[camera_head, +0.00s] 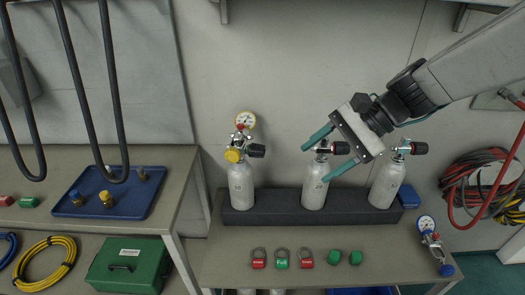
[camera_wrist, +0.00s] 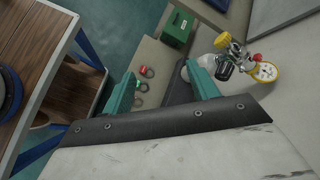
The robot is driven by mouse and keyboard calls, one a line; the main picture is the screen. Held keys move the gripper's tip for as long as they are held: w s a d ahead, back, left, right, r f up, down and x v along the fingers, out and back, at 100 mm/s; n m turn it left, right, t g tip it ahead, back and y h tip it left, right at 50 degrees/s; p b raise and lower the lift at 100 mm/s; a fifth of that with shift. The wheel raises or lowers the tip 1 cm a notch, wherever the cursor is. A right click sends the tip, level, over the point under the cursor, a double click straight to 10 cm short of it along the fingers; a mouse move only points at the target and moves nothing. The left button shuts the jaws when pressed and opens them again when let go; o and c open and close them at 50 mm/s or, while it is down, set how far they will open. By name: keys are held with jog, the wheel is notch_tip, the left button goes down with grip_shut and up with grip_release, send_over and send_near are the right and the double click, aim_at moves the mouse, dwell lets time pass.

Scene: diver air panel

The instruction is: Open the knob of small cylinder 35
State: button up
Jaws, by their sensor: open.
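Three small white cylinders stand in a dark rack on the bench: a left one (camera_head: 241,190) with a yellow-fitted gauge, a middle one (camera_head: 314,193) and a right one (camera_head: 388,184). Their number marks are too small to read, so I cannot tell which is 35. In the wrist view nothing shows clearly held between the fingers (camera_wrist: 160,72).
The dark rack (camera_head: 284,216) holds the cylinders. Several red and green padlocks or tags (camera_head: 282,259) lie in front. A blue tray (camera_head: 105,193) and green box (camera_head: 125,266) are at left. A gauge (camera_head: 427,223) and coiled hoses (camera_head: 480,187) are at right.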

jog(key=w+a+f+m+t+y, duration=0.1)
jog(key=w+a+f+m+y, duration=0.15)
jog(key=w+m, duration=0.4)
jog(key=m+t+y, duration=0.1)
jog(key=m+t, duration=0.2)
jog(key=m, duration=0.1)
send_near(261, 151)
jog(key=x, duration=0.7)
jog(key=w+x, duration=0.1)
jog(key=x, duration=0.2)
jog(key=shift+w+f, duration=0.2)
jog(key=shift+f, duration=0.35)
jog(key=c, duration=1)
